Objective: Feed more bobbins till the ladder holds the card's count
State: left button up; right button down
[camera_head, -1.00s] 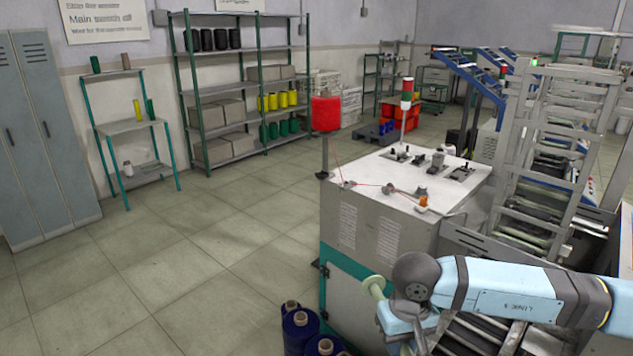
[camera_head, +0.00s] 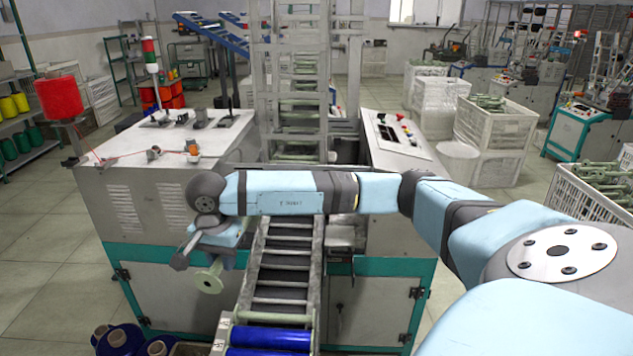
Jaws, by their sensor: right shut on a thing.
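My right arm comes in from the right and crosses the ladder. My right gripper (camera_head: 207,260) is shut on a pale green, empty flanged bobbin (camera_head: 209,278), which hangs left of the ladder in front of the machine cabinet. The gripper's fingers are small and partly hidden by the wrist. The sloping ladder (camera_head: 284,272) runs down the middle with bare rungs in its visible upper part. Blue-wound bobbins (camera_head: 268,338) lie across its lower end, cut off by the picture's bottom edge. My forearm hides part of the ladder. My left gripper is out of view. I cannot make out the card.
The winding machine (camera_head: 150,195) stands behind, with a red yarn cone (camera_head: 60,97) on its left post. White crates of green bobbins (camera_head: 492,130) stand at right. Floor at far left is clear.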

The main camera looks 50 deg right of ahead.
pick_arm(q)
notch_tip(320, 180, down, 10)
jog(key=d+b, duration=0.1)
jog(key=b, duration=1.3)
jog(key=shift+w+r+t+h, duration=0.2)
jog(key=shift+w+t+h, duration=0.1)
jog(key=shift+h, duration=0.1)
pick_arm(e)
jog(key=w+d+f+m, duration=0.2)
jog(key=d+f+m, duration=0.1)
jog(key=d+m, duration=0.4)
jog(key=w+d+f+m, duration=0.2)
jog(key=d+f+m, duration=0.2)
jog(key=m, duration=0.5)
jog(key=d, duration=0.2)
jog(key=shift+w+d+f+m, duration=0.3)
jog(key=shift+w+d, duration=0.05)
jog(key=shift+w, duration=0.05)
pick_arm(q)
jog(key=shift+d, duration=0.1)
pick_arm(e)
jog(key=shift+f, duration=0.15)
